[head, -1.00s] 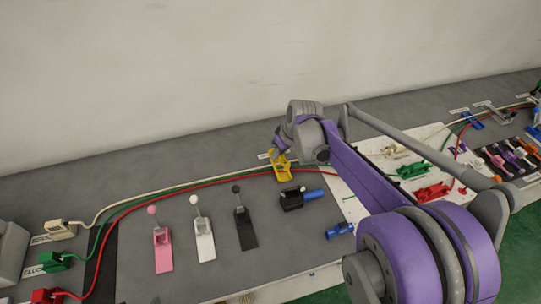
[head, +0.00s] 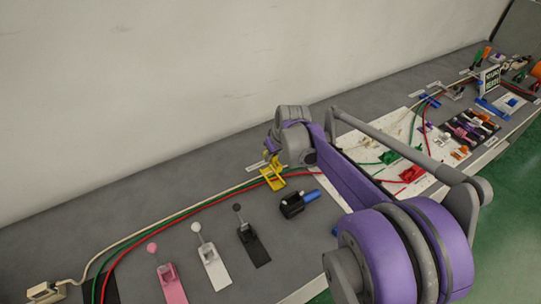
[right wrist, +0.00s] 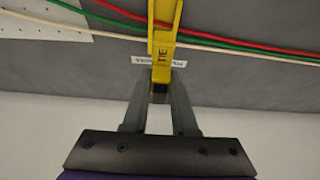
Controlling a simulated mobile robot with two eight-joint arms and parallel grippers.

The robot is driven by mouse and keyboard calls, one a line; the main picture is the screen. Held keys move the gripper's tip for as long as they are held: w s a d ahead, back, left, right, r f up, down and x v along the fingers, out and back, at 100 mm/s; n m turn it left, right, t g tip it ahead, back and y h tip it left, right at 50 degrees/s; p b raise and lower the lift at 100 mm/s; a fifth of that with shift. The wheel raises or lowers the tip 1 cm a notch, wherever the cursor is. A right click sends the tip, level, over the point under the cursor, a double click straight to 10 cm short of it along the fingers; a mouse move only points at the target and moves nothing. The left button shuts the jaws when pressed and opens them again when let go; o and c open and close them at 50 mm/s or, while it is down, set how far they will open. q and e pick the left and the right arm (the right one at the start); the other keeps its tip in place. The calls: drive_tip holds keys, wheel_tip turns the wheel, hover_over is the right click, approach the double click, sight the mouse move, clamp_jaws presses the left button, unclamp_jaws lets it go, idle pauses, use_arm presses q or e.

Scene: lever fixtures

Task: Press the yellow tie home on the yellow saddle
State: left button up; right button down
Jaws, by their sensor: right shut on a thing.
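The yellow saddle (head: 273,183) stands on the grey bench at the cable run, and its lower part shows in the head view. The yellow tie (right wrist: 163,50), marked TIE, shows as a long yellow strip in the right wrist view, reaching over the cables. My right gripper (right wrist: 159,92) is shut on the near end of the tie. In the head view the right gripper (head: 268,152) is at the back of the saddle, partly hidden by its own wrist. I cannot tell whether the tie is fully down on the saddle. My left gripper is not in view.
Red, green and white cables (right wrist: 235,38) run across at the yellow fixture. Pink (head: 170,285), white (head: 211,268) and black (head: 254,246) lever fixtures stand to the left. A black and blue part (head: 298,204) lies close by. A white board (head: 400,125) is to the right.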

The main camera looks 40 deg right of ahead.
sight(274, 161)
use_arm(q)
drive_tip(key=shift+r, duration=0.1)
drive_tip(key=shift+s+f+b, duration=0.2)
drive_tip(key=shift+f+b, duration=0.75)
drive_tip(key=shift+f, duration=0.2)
use_arm(e)
drive_tip(key=shift+f, duration=1.5)
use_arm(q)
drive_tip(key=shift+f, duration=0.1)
use_arm(e)
drive_tip(key=shift+f, duration=0.2)
use_arm(q)
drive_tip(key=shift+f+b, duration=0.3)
drive_tip(key=shift+b, duration=0.1)
use_arm(e)
drive_tip(key=shift+f, duration=0.5)
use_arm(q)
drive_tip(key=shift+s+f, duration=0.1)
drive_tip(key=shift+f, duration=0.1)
use_arm(e)
drive_tip(key=shift+f, duration=0.25)
use_arm(q)
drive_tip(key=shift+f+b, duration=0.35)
drive_tip(key=shift+b, duration=0.15)
use_arm(e)
drive_tip(key=shift+f, duration=0.55)
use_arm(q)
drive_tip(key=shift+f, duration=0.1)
use_arm(e)
drive_tip(key=shift+f, duration=0.2)
